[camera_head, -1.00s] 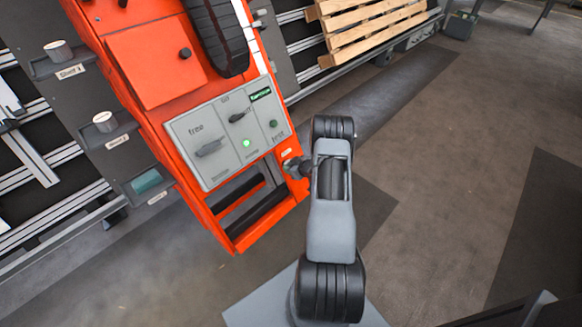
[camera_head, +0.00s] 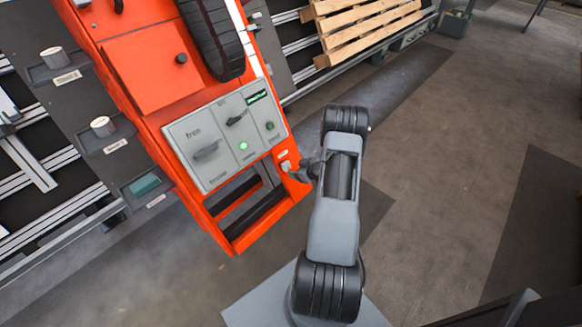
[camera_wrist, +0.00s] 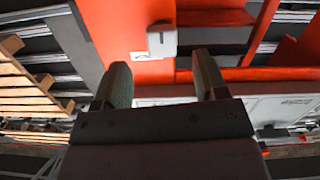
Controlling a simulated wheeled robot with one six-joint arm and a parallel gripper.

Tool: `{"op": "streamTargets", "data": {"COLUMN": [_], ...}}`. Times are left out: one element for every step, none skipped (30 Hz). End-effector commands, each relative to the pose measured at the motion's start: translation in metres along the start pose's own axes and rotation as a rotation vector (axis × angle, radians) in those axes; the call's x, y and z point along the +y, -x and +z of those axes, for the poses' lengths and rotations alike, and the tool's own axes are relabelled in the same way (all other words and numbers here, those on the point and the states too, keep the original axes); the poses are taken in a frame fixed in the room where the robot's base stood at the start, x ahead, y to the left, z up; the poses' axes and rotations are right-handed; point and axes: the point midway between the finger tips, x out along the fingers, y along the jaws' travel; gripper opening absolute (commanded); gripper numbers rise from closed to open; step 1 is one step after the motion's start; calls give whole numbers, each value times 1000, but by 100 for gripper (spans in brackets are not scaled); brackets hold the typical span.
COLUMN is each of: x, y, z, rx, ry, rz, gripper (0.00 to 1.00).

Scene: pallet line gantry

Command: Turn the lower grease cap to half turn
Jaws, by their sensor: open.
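A small pale grey cap (camera_head: 286,166) sits on the orange frame, at the lower right corner of the grey control panel; I take it for the lower grease cap. In the wrist view the cap (camera_wrist: 162,40) is a blocky grey piece on orange, with a small white label beside it. My gripper (camera_wrist: 162,75) is open and empty. The cap appears between the lines of its two fingers, beyond their tips and apart from them. In the head view my gripper (camera_head: 306,168) is just right of the cap. The cap's turn marks are too small to read.
The control panel (camera_head: 222,137) has several knobs and a lit green lamp. Black bars cross the orange frame below it. Cups stand on small shelves (camera_head: 103,128) at left. A wooden pallet (camera_head: 365,25) lies at the back. The floor at right is clear.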

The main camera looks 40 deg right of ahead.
Motion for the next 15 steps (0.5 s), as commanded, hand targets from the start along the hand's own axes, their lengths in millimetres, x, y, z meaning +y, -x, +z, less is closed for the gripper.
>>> {"op": "streamTargets", "data": {"x": [1,1,1,2,1,1,1,1,1,1,1,1,1,0,0], "y": [13,18,26,31,36,42,46,49,54,57,59,62,64,65,67], "z": [-2,-2,-2,-2,-2,-1,-1,-2,-1,-1,-1,-1,0,0,0], "rx": [1,0,0,0,0,0,0,1,1,1,1,1,0,0,0], "ry": [-2,-1,-1,-1,-1,-2,-1,0,-1,-1,-1,0,1,1,1], "rz": [3,2,3,3,3,2,2,2,2,2,2,1,1,1,1], "gripper": [66,66,66,66,66,66,66,66,66,66,66,66,66,66,66]}}
